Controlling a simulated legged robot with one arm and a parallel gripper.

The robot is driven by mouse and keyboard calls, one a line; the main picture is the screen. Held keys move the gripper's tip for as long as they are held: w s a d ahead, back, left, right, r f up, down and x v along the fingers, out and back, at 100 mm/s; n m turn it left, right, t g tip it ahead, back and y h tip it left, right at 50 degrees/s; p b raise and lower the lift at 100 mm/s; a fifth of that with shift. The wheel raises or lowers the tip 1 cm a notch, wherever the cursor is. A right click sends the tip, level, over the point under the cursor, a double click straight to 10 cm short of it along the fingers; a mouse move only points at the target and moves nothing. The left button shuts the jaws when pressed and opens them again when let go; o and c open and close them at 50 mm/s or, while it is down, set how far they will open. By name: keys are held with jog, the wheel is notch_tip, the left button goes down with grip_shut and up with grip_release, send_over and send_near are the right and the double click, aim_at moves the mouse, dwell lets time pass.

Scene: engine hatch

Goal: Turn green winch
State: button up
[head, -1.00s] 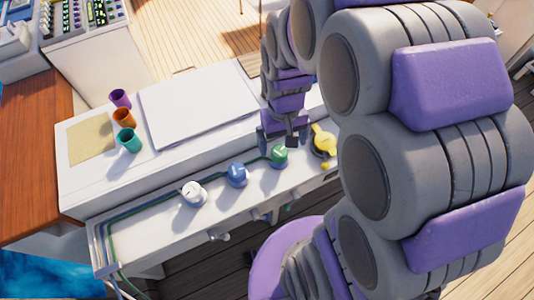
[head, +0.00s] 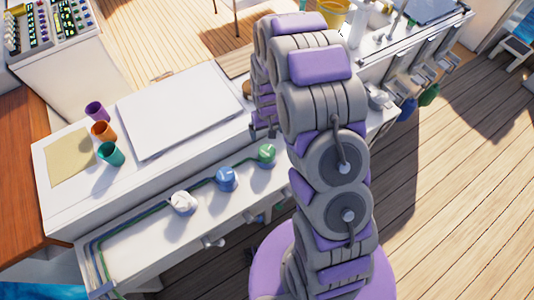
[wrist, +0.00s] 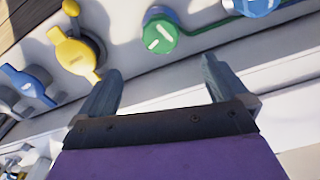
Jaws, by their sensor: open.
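The green winch (head: 266,153) is a short round knob with a pale bar mark on top. It stands on the white ledge, at the right end of a row in the head view. It also shows at the top middle of the wrist view (wrist: 160,35). My gripper (wrist: 160,84) is open and empty, its two grey fingers spread. In the wrist view the green winch lies beyond the fingertips, roughly between their lines, with a visible gap. In the head view my arm hides most of the gripper.
A blue winch (head: 227,178) and a white winch (head: 182,203) stand left of the green one. A yellow handle (wrist: 75,52) and another blue handle (wrist: 28,84) lie left in the wrist view. Purple, orange and teal cups (head: 110,153) stand on the upper counter.

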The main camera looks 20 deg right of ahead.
aim_at(266, 152)
notch_tip(266, 152, down, 17)
jog(key=shift+r+b, duration=0.15)
jog(key=shift+b, duration=1.1)
jog(key=shift+c, duration=0.4)
jog(key=c, duration=0.9)
jog(key=m+p, duration=0.2)
jog(key=m, duration=0.1)
jog(key=shift+r, duration=0.1)
jog(key=m+p, duration=0.1)
jog(key=m, duration=0.4)
jog(key=shift+a, duration=0.15)
